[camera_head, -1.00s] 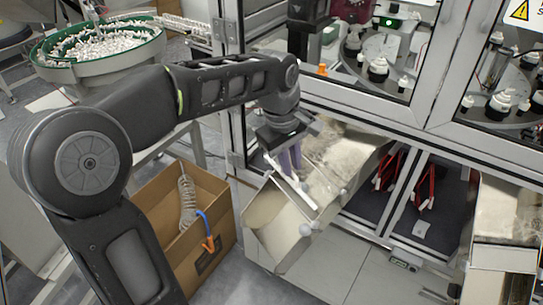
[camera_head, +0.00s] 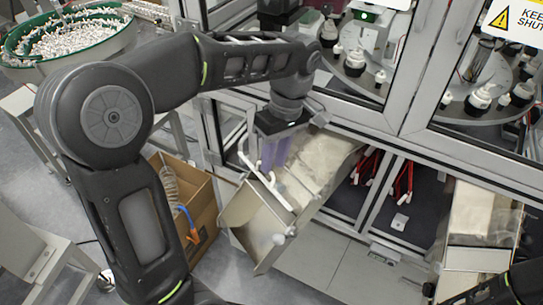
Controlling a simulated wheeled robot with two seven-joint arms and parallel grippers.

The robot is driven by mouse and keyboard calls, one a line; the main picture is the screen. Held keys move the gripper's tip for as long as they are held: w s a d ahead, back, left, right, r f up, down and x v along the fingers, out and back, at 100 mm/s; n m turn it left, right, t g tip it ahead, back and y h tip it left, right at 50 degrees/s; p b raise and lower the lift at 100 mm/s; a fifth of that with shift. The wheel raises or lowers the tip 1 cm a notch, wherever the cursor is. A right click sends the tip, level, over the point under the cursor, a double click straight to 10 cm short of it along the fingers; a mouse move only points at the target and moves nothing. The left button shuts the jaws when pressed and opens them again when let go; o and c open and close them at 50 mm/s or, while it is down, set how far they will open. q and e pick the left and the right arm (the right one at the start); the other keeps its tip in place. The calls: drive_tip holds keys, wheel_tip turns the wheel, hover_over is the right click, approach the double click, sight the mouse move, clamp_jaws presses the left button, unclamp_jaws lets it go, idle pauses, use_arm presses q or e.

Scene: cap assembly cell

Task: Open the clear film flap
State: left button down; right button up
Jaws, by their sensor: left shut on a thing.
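The clear film flap (camera_head: 308,180) hangs over the left chute, whose metal tray (camera_head: 250,235) slopes down toward the lower left. A white bar (camera_head: 284,200) with a hooked upper end runs slantwise along the flap's lower edge. My left gripper (camera_head: 272,168) points down at this bar, its purple fingers shut on it. The fingertips are partly hidden, and the film is hard to make out where it meets the bar. Part of the tray mouth is uncovered below the bar. My right gripper is out of view; only a dark piece of my right arm shows at the lower right corner.
A cardboard box (camera_head: 202,205) with a coiled hose stands left of the tray. A second chute (camera_head: 478,215) is at the right. Red-handled tools (camera_head: 402,180) lie in the dark bay between. The cabinet's framed doors (camera_head: 420,75) rise behind my gripper.

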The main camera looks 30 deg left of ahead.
use_arm(q)
drive_tip(key=shift+w+d+f, duration=0.2)
drive_tip(key=shift+w+d, duration=0.25)
drive_tip(key=shift+d, duration=0.05)
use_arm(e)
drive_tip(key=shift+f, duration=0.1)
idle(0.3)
use_arm(q)
drive_tip(key=c, duration=1.6)
unclamp_jaws()
drive_tip(key=shift+o, duration=0.2)
drive_tip(key=shift+w+d+f, duration=0.1)
drive_tip(key=shift+w+d, duration=0.05)
drive_tip(key=shift+w, duration=0.35)
drive_tip(key=shift+s, duration=0.25)
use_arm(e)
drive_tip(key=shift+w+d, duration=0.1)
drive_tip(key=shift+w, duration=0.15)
use_arm(q)
drive_tip(key=shift+s+a, duration=0.15)
drive_tip(key=shift+a, duration=0.1)
